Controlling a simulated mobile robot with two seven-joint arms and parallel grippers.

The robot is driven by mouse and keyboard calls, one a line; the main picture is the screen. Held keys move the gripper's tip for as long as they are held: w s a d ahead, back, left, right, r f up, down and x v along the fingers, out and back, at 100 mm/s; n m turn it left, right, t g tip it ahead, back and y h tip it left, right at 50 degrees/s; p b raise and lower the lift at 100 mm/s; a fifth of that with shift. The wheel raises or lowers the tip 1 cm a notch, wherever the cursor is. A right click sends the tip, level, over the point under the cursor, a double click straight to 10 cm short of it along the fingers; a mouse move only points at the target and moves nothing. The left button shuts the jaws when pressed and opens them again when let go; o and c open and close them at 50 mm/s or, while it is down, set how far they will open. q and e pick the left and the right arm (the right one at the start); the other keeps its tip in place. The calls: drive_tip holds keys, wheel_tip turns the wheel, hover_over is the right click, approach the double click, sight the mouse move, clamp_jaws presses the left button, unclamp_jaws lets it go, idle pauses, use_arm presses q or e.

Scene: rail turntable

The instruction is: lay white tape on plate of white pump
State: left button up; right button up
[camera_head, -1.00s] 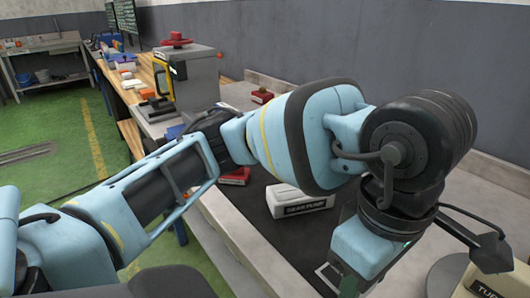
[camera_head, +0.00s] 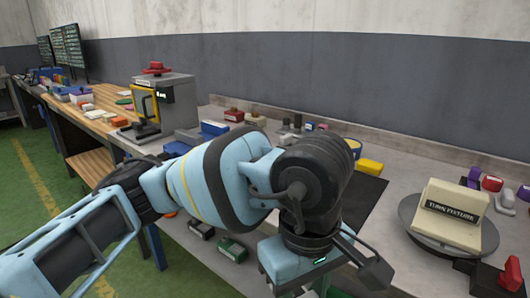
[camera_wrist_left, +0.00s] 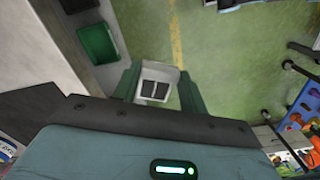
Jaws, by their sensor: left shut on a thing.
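My left gripper (camera_wrist_left: 158,92) shows in the left wrist view with its two green fingers shut on the white tape (camera_wrist_left: 148,75), a small white block with two dark windows. Green floor shows beyond it. In the head view my left arm crosses the middle and its wrist hangs at the bottom; the fingers and the tape are out of sight there. The white pump and its plate cannot be made out now. A cream block labelled turn fixture (camera_head: 450,213) sits on a round grey turntable (camera_head: 410,213) at the right. My right gripper is not in view.
A dark mat (camera_head: 366,197) lies on the bench, partly behind my arm. A yellow block (camera_head: 369,167) and small parts stand along the wall. A grey machine (camera_head: 178,102) stands at the left. Black and green bins (camera_head: 232,249) sit low beside the bench.

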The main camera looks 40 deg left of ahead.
use_arm(q)
drive_tip(key=w+a+f+m, duration=0.4)
drive_tip(key=a+f+m, duration=0.3)
drive_tip(key=m, duration=0.5)
wheel_tip(320, 180, down, 3)
drive_tip(key=shift+a+r+m, duration=0.15)
drive_tip(key=shift+a+m, duration=0.05)
drive_tip(key=shift+m, duration=0.2)
drive_tip(key=shift+a, duration=0.1)
